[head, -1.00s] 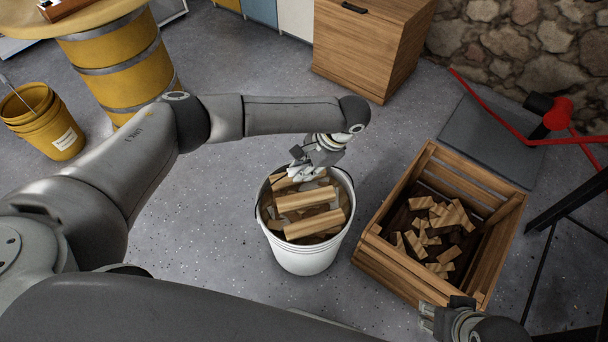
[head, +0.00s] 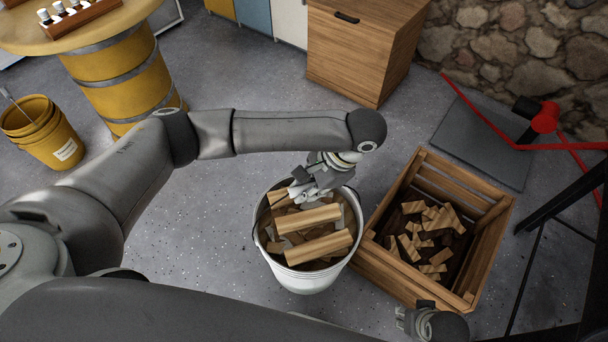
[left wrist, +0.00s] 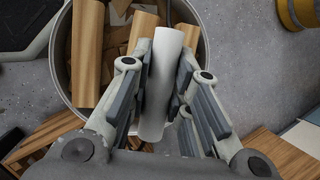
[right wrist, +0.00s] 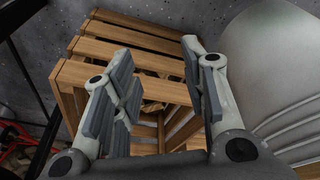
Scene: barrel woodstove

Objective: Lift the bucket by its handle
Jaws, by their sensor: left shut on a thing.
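The white bucket (head: 307,278) holds several split logs (head: 311,218) and overlaps the left edge of the crate in the head view. My left gripper (head: 312,190) is at the bucket's far rim. In the left wrist view its fingers are shut on the white cylindrical grip of the bucket's handle (left wrist: 162,80), with the bucket rim (left wrist: 62,70) behind. My right gripper (head: 404,318) is low at the right, by the crate's near side. In the right wrist view it is open and empty (right wrist: 158,58). Whether the bucket's base touches the floor is hard to tell.
A wooden crate (head: 473,188) with wood pieces stands right of the bucket. A yellow bucket (head: 42,135) and a yellow barrel table (head: 120,78) are at left. A wooden cabinet (head: 360,45) stands behind. The floor left of the white bucket is clear.

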